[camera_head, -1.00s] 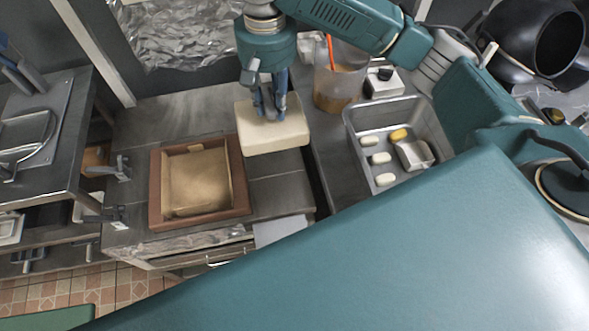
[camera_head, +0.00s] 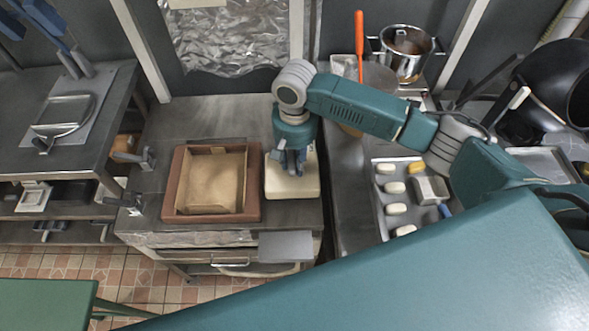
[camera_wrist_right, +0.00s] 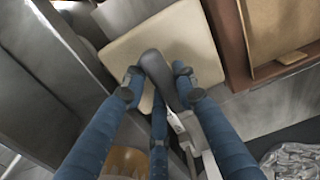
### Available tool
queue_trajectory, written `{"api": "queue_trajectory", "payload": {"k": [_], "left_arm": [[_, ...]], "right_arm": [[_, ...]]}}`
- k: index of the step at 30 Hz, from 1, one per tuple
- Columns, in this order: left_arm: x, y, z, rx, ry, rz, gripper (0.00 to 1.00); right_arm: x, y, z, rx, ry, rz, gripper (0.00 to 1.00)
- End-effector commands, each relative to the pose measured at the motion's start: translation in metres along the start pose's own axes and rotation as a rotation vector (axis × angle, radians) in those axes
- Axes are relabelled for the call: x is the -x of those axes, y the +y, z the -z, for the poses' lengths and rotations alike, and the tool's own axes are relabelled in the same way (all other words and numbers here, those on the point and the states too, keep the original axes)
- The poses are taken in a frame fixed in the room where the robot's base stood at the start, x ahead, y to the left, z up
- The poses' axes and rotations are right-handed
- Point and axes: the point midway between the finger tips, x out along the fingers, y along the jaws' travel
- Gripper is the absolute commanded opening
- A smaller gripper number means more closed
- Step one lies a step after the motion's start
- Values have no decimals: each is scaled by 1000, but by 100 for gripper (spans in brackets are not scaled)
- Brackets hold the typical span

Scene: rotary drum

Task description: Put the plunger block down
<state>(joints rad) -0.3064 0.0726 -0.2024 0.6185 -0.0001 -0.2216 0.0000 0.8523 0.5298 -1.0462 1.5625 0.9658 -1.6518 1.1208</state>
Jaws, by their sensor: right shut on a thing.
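The plunger block (camera_head: 292,184) is a cream, rounded square slab with a dark handle. It is beside the right side of the brown wooden frame (camera_head: 170,190), low over or on the grey bench top; I cannot tell whether it touches. My right gripper (camera_head: 290,170) points down from above and is shut on the block's handle. In the right wrist view the gripper fingers (camera_wrist_right: 160,85) close round the dark handle, and the cream block (camera_wrist_right: 190,40) lies beyond them.
A metal tray (camera_head: 380,215) with several white bars and a yellow one stands to the right. A clear container and a steel pot (camera_head: 405,52) stand behind it. The bench top (camera_head: 200,118) behind the frame is clear. A side table (camera_head: 60,165) is at left.

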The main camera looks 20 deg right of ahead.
Motion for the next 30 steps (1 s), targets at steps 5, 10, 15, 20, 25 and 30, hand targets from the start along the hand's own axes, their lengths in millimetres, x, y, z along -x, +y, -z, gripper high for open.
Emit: {"api": "queue_trajectory", "payload": {"k": [5, 10, 15, 20, 25, 30], "left_arm": [[2, 3, -3, -3, -5, -4, 40], [4, -3, 1, -3, 0, 3, 40], [4, -8, 8, 0, 11, 9, 40], [4, -10, 11, 1, 16, 11, 40], [4, -10, 11, 2, 15, 11, 40], [4, -9, 9, 1, 13, 11, 40]], "right_arm": [[-18, 0, -1, 0, -2, -2, 0], [-41, 0, 0, 0, 0, -1, 0], [-46, 0, 0, 1, 1, 1, 0], [-46, 0, 0, 1, 1, 1, 0], [-49, 0, 0, 0, -1, 0, 39], [-49, 0, 0, 0, 0, 0, 46]]}}
